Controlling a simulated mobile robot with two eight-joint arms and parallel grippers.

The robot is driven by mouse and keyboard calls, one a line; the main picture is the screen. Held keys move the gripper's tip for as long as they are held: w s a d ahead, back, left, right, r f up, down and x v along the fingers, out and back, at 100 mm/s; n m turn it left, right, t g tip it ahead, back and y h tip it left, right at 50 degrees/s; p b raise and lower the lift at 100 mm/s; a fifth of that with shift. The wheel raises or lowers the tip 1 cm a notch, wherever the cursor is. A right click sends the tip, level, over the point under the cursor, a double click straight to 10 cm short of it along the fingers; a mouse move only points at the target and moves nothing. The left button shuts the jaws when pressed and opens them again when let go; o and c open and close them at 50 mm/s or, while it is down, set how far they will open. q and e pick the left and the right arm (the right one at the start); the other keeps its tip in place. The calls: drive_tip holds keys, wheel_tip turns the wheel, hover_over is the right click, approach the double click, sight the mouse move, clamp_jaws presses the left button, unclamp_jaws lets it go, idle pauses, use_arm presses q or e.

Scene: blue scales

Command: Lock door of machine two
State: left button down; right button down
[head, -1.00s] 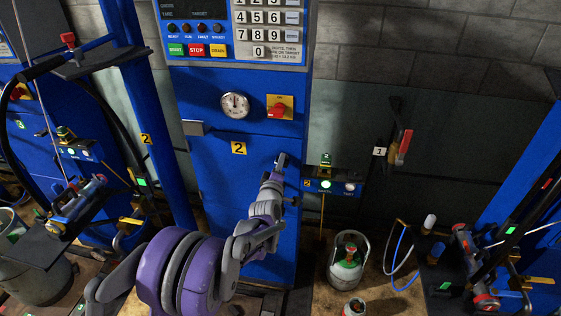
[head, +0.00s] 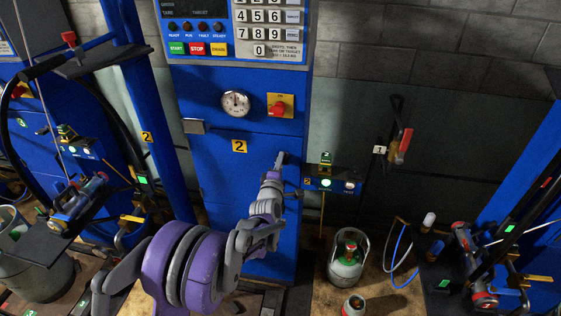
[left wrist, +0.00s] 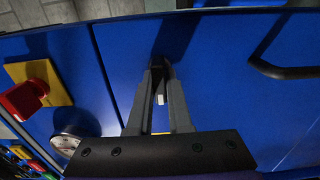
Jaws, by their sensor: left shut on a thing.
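Machine two is the tall blue cabinet in the middle of the head view, with a yellow "2" label (head: 239,146) on its front. Its blue door panel (head: 222,175) looks closed against the cabinet. My left gripper (head: 281,158) is at the right part of this panel. In the left wrist view its fingers (left wrist: 160,66) are closed together on a small dark part at the blue face, mostly hidden between the fingertips. A small pale piece (left wrist: 160,99) shows between the fingers. A black bar handle (left wrist: 283,70) is on the panel, apart from the fingers. My right gripper is not in view.
Above the panel are a round gauge (head: 235,104) and a red knob on a yellow plate (head: 280,105). A small control box with a lit green button (head: 326,183) is just right of my gripper. A gas cylinder (head: 347,262) stands on the floor at right.

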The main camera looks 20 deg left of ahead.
use_arm(q)
drive_tip(key=c, duration=0.8)
unclamp_jaws()
drive_tip(key=shift+d, duration=0.1)
drive_tip(key=shift+c, duration=0.2)
drive_tip(key=b+v, duration=0.1)
drive_tip(key=v, duration=0.9)
drive_tip(key=shift+s, duration=0.4)
